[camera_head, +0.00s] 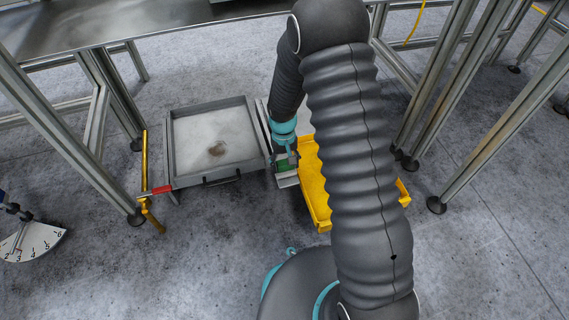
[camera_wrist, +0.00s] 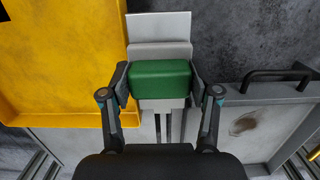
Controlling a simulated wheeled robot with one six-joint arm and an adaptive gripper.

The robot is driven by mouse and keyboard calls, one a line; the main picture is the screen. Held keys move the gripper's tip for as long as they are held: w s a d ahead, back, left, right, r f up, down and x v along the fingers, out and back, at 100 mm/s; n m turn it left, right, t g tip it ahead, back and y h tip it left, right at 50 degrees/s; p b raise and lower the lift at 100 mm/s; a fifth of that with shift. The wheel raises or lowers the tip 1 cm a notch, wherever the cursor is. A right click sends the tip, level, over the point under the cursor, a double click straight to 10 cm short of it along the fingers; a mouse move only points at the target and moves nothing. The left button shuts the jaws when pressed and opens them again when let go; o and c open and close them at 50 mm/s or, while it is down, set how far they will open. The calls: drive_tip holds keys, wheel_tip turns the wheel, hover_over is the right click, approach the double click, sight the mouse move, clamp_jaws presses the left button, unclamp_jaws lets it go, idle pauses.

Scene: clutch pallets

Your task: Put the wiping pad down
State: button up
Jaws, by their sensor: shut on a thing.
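The wiping pad, a green block (camera_wrist: 160,80), sits between the fingers of my gripper (camera_wrist: 160,84) in the wrist view. The fingers press on its left and right sides. In the head view a little of the green pad (camera_head: 283,165) shows below my gripper (camera_head: 285,157), mostly hidden by it. A light grey holder (camera_wrist: 159,27) lies beneath and beyond the pad; its near end also shows in the head view (camera_head: 288,180). I cannot tell whether the pad touches the holder.
A grey framed tray (camera_head: 208,182) with a pale surface and a brown stain (camera_head: 217,149) is left of the holder. A yellow tray (camera_head: 316,190) is to the right, partly behind my arm. A red-ended yellow bar (camera_head: 161,190) and metal table legs stand nearby.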

drive_tip(key=shift+f, duration=0.15)
drive_tip(key=o, duration=1.3)
drive_tip(key=shift+o, duration=0.2)
wheel_tip(320, 180, up, 12)
drive_tip(key=w+p, duration=0.1)
drive_tip(key=shift+w+a+r+p, duration=0.15)
drive_tip(key=shift+w+r+p, duration=0.05)
drive_tip(key=shift+p, duration=0.15)
